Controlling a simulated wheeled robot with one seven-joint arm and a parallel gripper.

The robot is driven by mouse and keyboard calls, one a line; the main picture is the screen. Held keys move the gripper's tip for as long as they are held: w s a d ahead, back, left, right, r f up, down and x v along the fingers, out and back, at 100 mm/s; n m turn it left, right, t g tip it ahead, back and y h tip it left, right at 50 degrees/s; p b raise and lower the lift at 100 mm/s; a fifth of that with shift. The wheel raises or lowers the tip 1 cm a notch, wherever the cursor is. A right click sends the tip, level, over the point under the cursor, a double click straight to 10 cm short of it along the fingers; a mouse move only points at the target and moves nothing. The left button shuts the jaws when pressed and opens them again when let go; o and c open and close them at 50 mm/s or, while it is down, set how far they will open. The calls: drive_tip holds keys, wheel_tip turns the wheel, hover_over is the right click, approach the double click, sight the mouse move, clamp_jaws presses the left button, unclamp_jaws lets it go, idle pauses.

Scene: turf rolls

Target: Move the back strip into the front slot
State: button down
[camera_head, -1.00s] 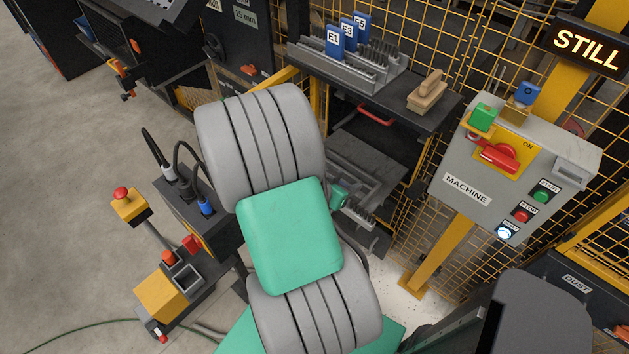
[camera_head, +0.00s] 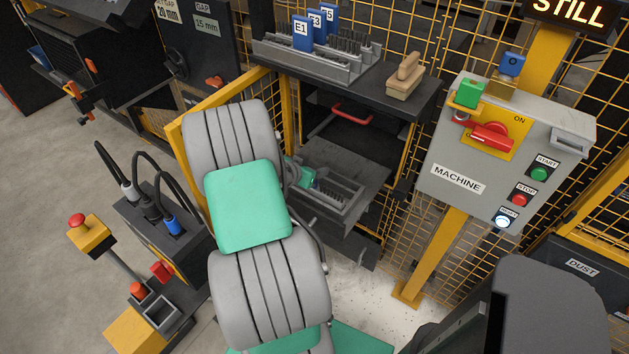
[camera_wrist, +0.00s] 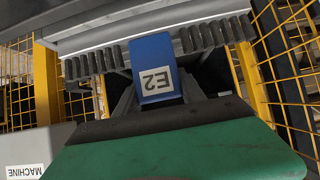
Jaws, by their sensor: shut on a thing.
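A blue strip end labelled E2 (camera_wrist: 155,72) shows upside down in the wrist view. My gripper (camera_wrist: 158,92) is shut on it, with a dark finger on either side. Behind it is a grey rack with dark comb teeth (camera_wrist: 215,36) to left and right. Whether the strip sits in a slot or just above the teeth cannot be told. In the head view my arm hides the fingertips and the strip, beside the lower grey toothed rack (camera_head: 345,208). An upper rack (camera_head: 300,68) on the shelf holds blue strips E1 (camera_head: 301,30), E3 and one marked 5.
A wooden-handled brush (camera_head: 406,78) lies on the dark shelf (camera_head: 395,112). The MACHINE control box (camera_head: 480,150) stands to the right on a yellow post, under a STILL sign (camera_head: 568,12). Yellow mesh fencing surrounds the area. A cabled black box (camera_head: 155,215) stands left.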

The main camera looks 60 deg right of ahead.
wheel_tip(320, 180, down, 3)
drive_tip(key=shift+f+b, duration=0.2)
drive_tip(key=shift+b, duration=0.2)
drive_tip(key=shift+r, duration=0.15)
drive_tip(key=c, duration=0.7)
unclamp_jaws()
drive_tip(key=v, duration=1.2)
drive_tip(key=shift+s, duration=0.1)
